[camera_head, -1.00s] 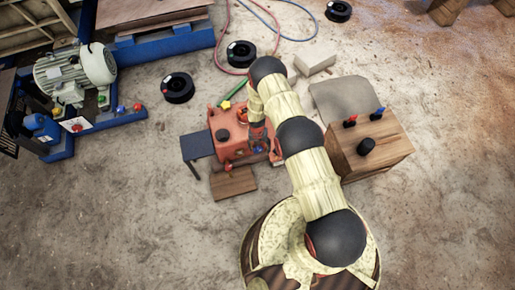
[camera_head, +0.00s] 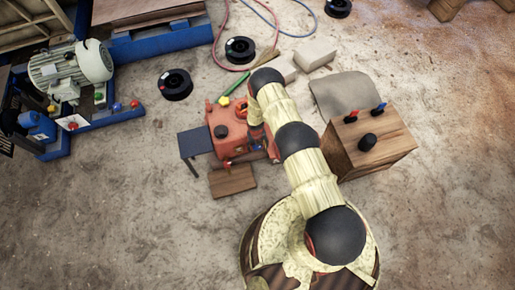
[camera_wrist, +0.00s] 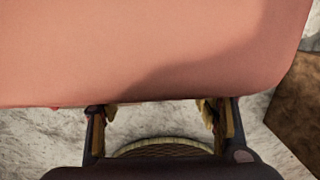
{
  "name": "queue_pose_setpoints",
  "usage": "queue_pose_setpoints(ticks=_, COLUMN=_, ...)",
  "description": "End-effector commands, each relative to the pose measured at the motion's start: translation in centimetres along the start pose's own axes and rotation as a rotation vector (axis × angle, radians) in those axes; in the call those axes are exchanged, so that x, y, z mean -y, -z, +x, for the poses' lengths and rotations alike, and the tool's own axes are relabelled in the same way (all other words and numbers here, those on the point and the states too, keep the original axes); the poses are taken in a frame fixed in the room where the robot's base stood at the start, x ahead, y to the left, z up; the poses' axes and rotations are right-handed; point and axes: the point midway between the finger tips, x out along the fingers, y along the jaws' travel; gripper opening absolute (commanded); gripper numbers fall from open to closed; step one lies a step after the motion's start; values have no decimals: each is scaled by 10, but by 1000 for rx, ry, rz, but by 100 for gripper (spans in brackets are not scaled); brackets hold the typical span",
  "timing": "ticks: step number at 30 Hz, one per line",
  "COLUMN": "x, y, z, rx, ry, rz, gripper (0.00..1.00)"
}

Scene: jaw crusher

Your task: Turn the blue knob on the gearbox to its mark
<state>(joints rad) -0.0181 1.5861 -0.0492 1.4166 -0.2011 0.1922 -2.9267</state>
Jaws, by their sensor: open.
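The red gearbox (camera_head: 236,147) sits on the ground left of my arm, with a black cap, a yellow knob (camera_head: 224,101) and a red knob (camera_head: 228,164) on it. My gripper (camera_head: 257,140) is over the gearbox's right part in the head view, mostly hidden by my arm. A small blue patch shows by the gripper, but I cannot tell if it is the blue knob; its mark is not visible. In the wrist view, a smooth red surface (camera_wrist: 150,50) fills the upper part. The gripper fingers (camera_wrist: 158,115) are apart, with nothing seen between them.
A wooden box (camera_head: 392,147) with red, blue and black knobs stands right of my arm. A wooden block (camera_head: 232,181) lies in front of the gearbox. A blue-framed motor (camera_head: 75,68) is at left. Black spools (camera_head: 175,84) and hoses lie behind. Front-left ground is clear.

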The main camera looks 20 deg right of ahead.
Motion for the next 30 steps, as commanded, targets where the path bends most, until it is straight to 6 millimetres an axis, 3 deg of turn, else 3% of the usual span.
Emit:
queue_pose_setpoints(ticks=10, x=0, y=0, z=3, rx=0, ry=0, rz=1, gripper=60)
queue_pose_setpoints(ticks=30, x=0, y=0, z=3, rx=0, ry=0, rz=1, gripper=22)
